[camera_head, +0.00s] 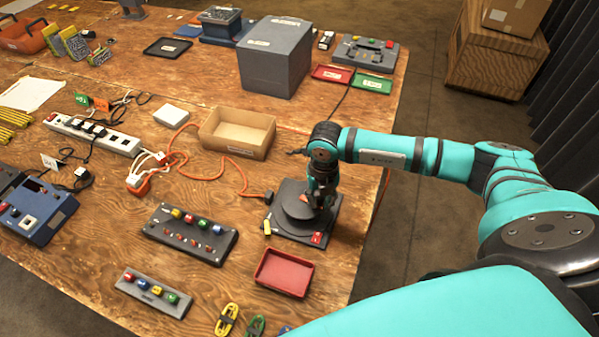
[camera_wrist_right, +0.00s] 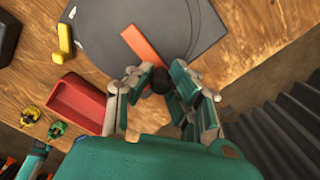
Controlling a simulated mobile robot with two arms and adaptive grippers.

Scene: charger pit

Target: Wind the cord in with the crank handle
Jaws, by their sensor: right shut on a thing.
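The cord reel is a dark grey round drum on a square base (camera_head: 295,228) near the right edge of the wooden table. In the right wrist view its grey disc (camera_wrist_right: 110,22) fills the top. The crank is an orange arm (camera_wrist_right: 139,44) on the disc, ending in a black knob handle (camera_wrist_right: 160,80). My right gripper (camera_head: 318,204) reaches down over the reel from the right. In the wrist view its fingers (camera_wrist_right: 160,84) are closed around the black knob. An orange cord (camera_head: 205,178) lies in loose curves on the table left of the reel. My left gripper is not seen.
A red tray (camera_head: 284,272) lies in front of the reel. A cardboard box (camera_head: 238,133) stands behind left. Panels with coloured knobs (camera_head: 190,232) lie to the left. A white power strip (camera_head: 92,134) is farther left. A large grey box (camera_head: 274,58) stands at the back.

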